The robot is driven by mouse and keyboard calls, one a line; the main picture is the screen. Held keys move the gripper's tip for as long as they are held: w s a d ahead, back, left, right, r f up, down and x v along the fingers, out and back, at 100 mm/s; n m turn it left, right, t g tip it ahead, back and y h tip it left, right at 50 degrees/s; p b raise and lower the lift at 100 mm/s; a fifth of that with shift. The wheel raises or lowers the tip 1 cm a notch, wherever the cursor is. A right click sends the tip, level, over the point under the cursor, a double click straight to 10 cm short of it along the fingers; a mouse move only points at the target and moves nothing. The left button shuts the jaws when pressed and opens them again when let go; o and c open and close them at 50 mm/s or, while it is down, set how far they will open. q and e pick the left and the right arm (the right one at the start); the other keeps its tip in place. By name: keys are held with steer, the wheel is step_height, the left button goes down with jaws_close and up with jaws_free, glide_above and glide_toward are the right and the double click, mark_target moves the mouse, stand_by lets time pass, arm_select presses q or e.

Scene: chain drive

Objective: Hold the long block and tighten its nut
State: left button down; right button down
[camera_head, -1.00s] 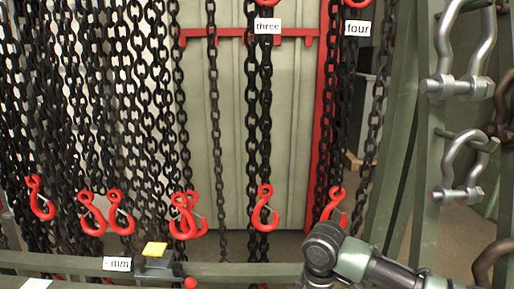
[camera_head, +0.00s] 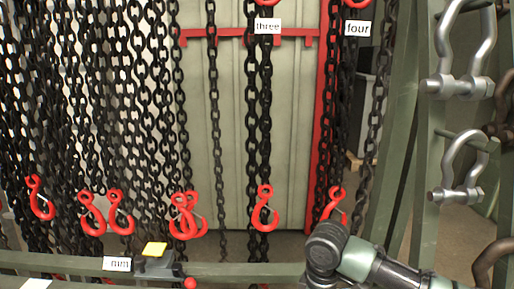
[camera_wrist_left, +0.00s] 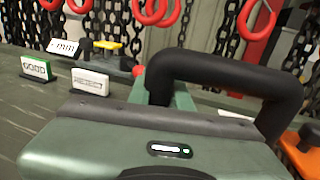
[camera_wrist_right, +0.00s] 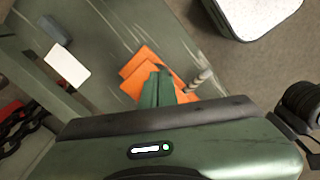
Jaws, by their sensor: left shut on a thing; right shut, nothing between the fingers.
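In the left wrist view my left gripper (camera_wrist_left: 172,92) is shut. In the right wrist view my right gripper (camera_wrist_right: 160,82) is shut and empty. Its tips are over orange plates (camera_wrist_right: 150,65) on a green surface, beside a short metal rod that looks threaded (camera_wrist_right: 200,80). I cannot make out the long block or its nut for certain. Neither gripper shows in the head view; only my right arm does.
Several black chains with red hooks (camera_head: 265,207) hang over the green bench edge (camera_head: 230,272). Metal shackles (camera_head: 460,170) hang at the right. A yellow-topped small item (camera_head: 154,249) stands beside a white label (camera_head: 117,264). A white card (camera_wrist_right: 66,64) is in the right wrist view.

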step_height(320, 180, up, 5)
steer(key=shift+r, duration=0.1)
stand_by(0.3)
steer(key=w+d+f, duration=0.2)
steer(key=w+f, duration=0.1)
steer(key=f, duration=0.3)
steer(key=shift+w+d, duration=0.15)
stand_by(0.5)
steer(key=shift+a, duration=0.6)
stand_by(0.9)
stand_by(0.5)
steer(key=shift+s+a, duration=0.2)
steer(key=shift+s, duration=0.45)
